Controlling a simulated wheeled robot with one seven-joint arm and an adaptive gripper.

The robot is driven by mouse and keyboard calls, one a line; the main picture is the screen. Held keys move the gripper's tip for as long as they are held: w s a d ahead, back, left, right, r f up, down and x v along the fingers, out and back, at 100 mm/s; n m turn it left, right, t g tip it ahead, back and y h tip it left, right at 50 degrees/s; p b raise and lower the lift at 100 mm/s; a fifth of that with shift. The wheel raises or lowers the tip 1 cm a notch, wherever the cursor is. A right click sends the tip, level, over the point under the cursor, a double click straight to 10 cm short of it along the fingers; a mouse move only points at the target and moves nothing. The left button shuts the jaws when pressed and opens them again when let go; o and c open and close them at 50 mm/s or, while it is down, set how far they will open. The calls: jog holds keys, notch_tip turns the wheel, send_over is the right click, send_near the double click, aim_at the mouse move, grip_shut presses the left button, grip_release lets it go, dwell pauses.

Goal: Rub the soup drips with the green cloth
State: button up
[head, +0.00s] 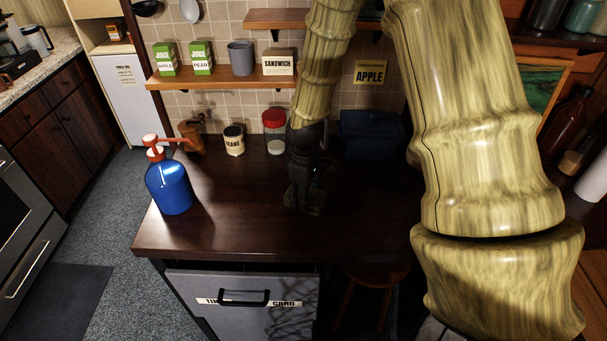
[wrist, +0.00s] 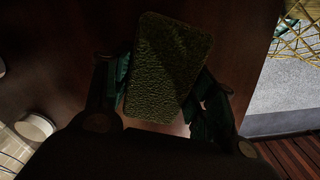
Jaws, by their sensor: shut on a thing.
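The green cloth (wrist: 168,62) is a dark, textured, flat rectangle in the wrist view. My gripper (wrist: 160,95) is shut on it, with a finger at each side. In the head view my gripper (head: 304,192) is dark and points down over the middle of the dark wood counter (head: 235,232). Only a small greenish edge of the cloth (head: 316,208) shows there, low at the counter top. I cannot tell whether the cloth touches the counter. I cannot make out any soup drips; the surface is dark and my arm hides part of it.
A blue pump bottle (head: 170,188) stands at the counter's left edge. The counter's left front is clear. A shelf (head: 220,78) hangs above.

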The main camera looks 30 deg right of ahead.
notch_tip(320, 180, up, 2)
jog(key=shift+s+a+r+p, duration=0.15)
jog(key=shift+r+p, duration=0.1)
jog(key=shift+p, duration=0.35)
notch_tip(320, 180, up, 2)
jog(key=shift+p, duration=0.95)
jog(key=shift+r+p, duration=0.7)
jog(key=shift+r, duration=0.3)
jog(key=shift+f, duration=0.1)
